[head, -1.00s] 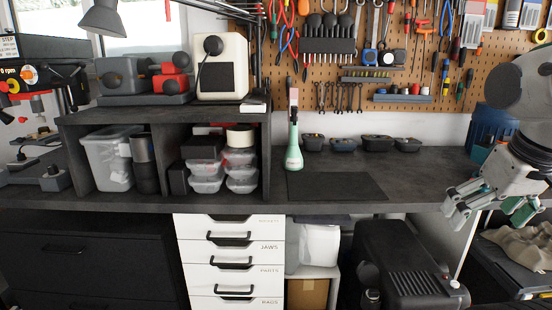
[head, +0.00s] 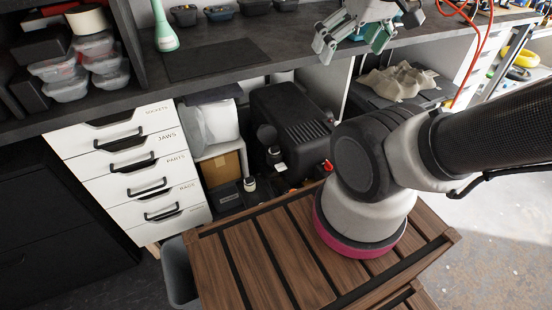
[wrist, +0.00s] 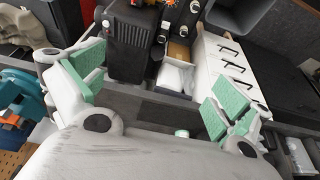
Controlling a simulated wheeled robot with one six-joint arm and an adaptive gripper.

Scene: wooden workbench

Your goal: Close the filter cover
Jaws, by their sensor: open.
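A black machine with a ribbed top (head: 290,112) stands below the workbench in the head view, and it also shows at the top of the wrist view (wrist: 126,45). I cannot make out a separate filter cover on it, or whether one is open. My gripper (head: 352,40) is over the front edge of the bench, above and to the right of the machine. In the wrist view my gripper (wrist: 157,95) has its green-padded fingers wide apart with nothing between them. It is not touching the machine.
White drawers (head: 135,165) are left of the machine, with a cardboard box (head: 222,172) between. A beige crumpled cloth (head: 398,82) lies right of it. My slatted wooden base is in front.

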